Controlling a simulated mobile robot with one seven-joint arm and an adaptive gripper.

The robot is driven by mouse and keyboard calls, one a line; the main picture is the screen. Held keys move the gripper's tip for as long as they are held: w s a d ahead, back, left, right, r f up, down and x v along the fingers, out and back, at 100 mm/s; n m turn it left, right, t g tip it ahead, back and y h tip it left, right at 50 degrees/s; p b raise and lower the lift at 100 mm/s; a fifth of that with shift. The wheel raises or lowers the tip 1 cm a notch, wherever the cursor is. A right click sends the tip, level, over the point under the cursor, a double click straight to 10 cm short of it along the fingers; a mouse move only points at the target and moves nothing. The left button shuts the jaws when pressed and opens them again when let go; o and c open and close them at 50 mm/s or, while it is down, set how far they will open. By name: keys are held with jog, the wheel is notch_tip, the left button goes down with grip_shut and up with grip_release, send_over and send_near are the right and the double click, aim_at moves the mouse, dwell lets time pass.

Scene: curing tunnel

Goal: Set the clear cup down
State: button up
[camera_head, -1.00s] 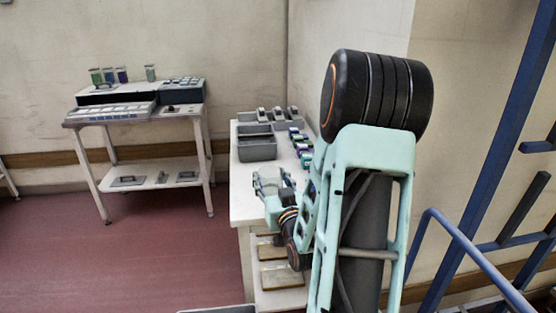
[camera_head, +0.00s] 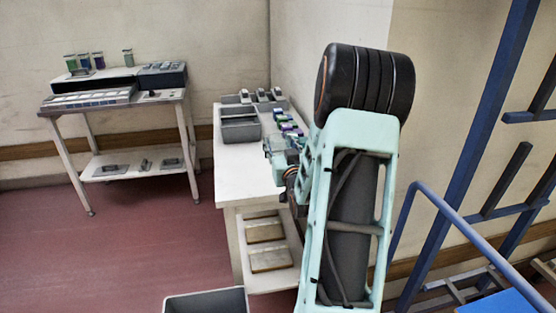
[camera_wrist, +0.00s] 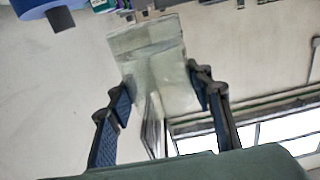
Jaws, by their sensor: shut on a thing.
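My gripper (camera_wrist: 162,98) is shut on the clear cup (camera_wrist: 160,62), a see-through, straight-sided vessel between its two dark fingers in the wrist view. In the head view, my gripper (camera_head: 283,158) is at the right side of the white worktable (camera_head: 240,182), partly hidden by my arm. The cup shows there only as a small pale shape at the gripper's end. I cannot tell how far it is above the tabletop.
A grey bin (camera_head: 240,136) stands at the worktable's back left. Several small coloured cups (camera_head: 288,128) stand in a row near the gripper. The table's front left is bare. Another bench (camera_head: 115,105) stands at the left. A blue rail (camera_head: 455,235) is at the right.

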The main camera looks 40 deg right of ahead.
jog(key=w+d+f, duration=0.1)
jog(key=f, duration=0.1)
jog(key=w+d+f, duration=0.1)
jog(key=w+f, duration=0.1)
jog(key=w+d+f, duration=0.1)
jog(key=f, duration=0.1)
jog(key=shift+w+f, duration=0.2)
jog(key=shift+w, duration=0.15)
jog(key=shift+f, duration=1.4)
jog(key=shift+f+b, duration=0.2)
jog(key=shift+b, duration=0.1)
jog(key=o, duration=1.3)
jog(key=shift+r, duration=0.15)
jog(key=v, duration=1.2)
